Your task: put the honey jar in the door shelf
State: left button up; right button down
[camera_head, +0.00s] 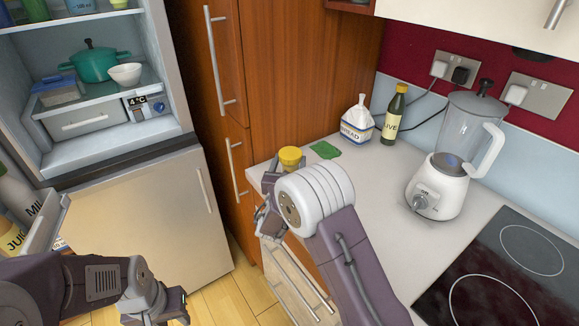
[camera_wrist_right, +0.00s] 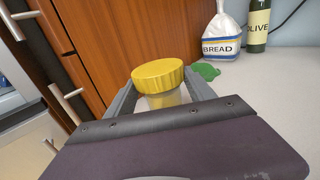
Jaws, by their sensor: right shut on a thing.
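The honey jar, with its ribbed yellow lid (camera_head: 290,157), is at the near left end of the worktop; my right arm hides most of its body. In the right wrist view the jar's lid (camera_wrist_right: 158,76) and a strip of pale jar below it show between the two fingers. My right gripper (camera_head: 272,184) is shut on the jar. I cannot tell whether the jar touches the worktop. The fridge door shelf (camera_head: 47,222) is at the left edge, with milk and juice containers. My left gripper (camera_head: 168,308) is low at the left; its fingers are unclear.
The open fridge (camera_head: 110,150) holds a green pot (camera_head: 94,64) and a white bowl (camera_head: 126,74). Tall wooden cabinets (camera_head: 285,60) stand between fridge and worktop.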

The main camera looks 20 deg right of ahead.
aim_at(291, 157)
jog(key=r, duration=0.3)
jog(key=shift+s+d+r, duration=0.15)
jog(key=shift+s+d, duration=0.05)
jog(key=shift+s, duration=0.05)
jog(key=s+d+r, duration=0.6)
jog(key=s, duration=0.3)
jog(key=shift+s+r, duration=0.15)
jog(key=shift+r, duration=0.05)
